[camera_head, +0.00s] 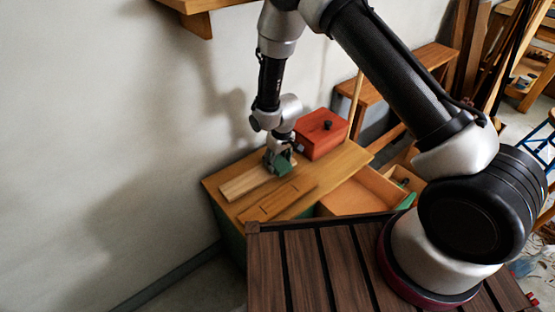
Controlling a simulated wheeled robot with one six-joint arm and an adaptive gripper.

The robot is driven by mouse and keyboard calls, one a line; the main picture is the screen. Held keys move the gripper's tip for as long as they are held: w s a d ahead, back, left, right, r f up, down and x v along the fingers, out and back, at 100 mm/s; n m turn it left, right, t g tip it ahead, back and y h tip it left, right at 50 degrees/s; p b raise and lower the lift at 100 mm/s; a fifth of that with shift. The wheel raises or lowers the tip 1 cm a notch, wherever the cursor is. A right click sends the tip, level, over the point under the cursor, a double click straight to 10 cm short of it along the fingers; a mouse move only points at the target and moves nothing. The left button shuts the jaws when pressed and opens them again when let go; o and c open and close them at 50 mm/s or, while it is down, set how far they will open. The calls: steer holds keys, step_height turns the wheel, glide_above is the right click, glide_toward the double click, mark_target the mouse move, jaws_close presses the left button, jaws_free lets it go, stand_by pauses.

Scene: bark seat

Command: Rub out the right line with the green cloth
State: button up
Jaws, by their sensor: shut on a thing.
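My gripper (278,160) is low over the wooden bench top, near its back left part, with its jaws shut on the green cloth (283,167). The cloth is a small dark green piece at the fingertips, over or on the far end of a pale board (246,182). I cannot tell whether it touches the board. A browner wooden panel (278,201) lies to the right of the pale board and has short dark line marks on it. The marks are too small to tell which is the right line. The gripper and cloth hide part of the surface beneath.
A red box (322,134) with a black knob stands close to the right of the gripper. A drawer (368,191) stands open at the bench's front. The wall (120,130) is close on the left. The bench top (335,172) is bare in front of the red box.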

steer(key=shift+f, duration=0.6)
stand_by(0.3)
steer(key=shift+w+a+r, duration=0.1)
steer(key=shift+w+a, duration=0.3)
steer(key=shift+w, duration=0.25)
steer(key=shift+w+a+r, duration=0.1)
steer(key=shift+w+a, duration=0.25)
steer(key=shift+w, duration=0.25)
steer(key=shift+s+d+f, duration=0.15)
steer(key=shift+s+d, duration=0.25)
steer(key=shift+s, duration=0.3)
steer(key=shift+s+d+f, duration=0.15)
steer(key=shift+s+d, duration=0.25)
steer(key=shift+s, duration=0.25)
steer(key=shift+r, duration=0.1)
steer(key=shift+w+r, duration=0.1)
steer(key=shift+r, duration=2.85)
